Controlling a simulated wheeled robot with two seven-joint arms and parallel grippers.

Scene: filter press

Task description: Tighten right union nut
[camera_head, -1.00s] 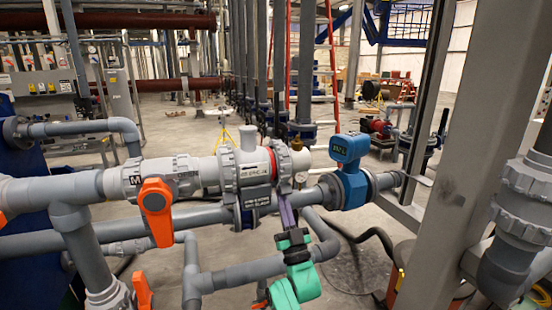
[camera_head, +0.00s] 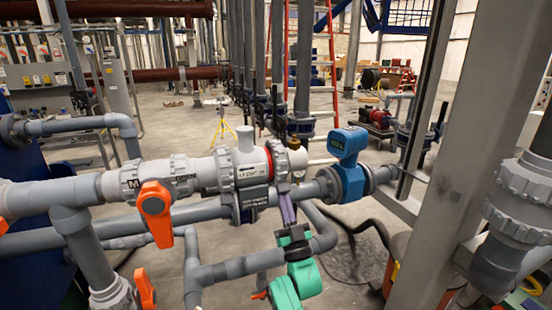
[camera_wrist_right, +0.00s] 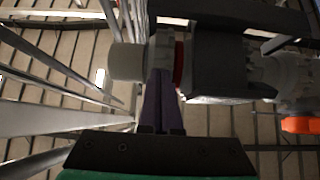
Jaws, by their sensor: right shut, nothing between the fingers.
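The right union nut (camera_head: 282,160) is a grey ridged ring at the right end of the horizontal valve body (camera_head: 238,170), just right of a thin red ring (camera_head: 268,160). My right gripper (camera_head: 282,192) has purple fingers and comes up from below, its tips at the underside of the nut. In the right wrist view the closed fingers (camera_wrist_right: 161,78) lie together and overlap the nut (camera_wrist_right: 162,48), with the red ring (camera_wrist_right: 179,65) beside it. I cannot tell whether the tips touch the nut. My left gripper is not in view.
A blue flow meter (camera_head: 348,165) sits on the lower pipe, right of the gripper. Orange valve handles (camera_head: 156,212) hang at the left. A thick grey column (camera_head: 445,170) stands at the right. Pipes run below and behind the nut.

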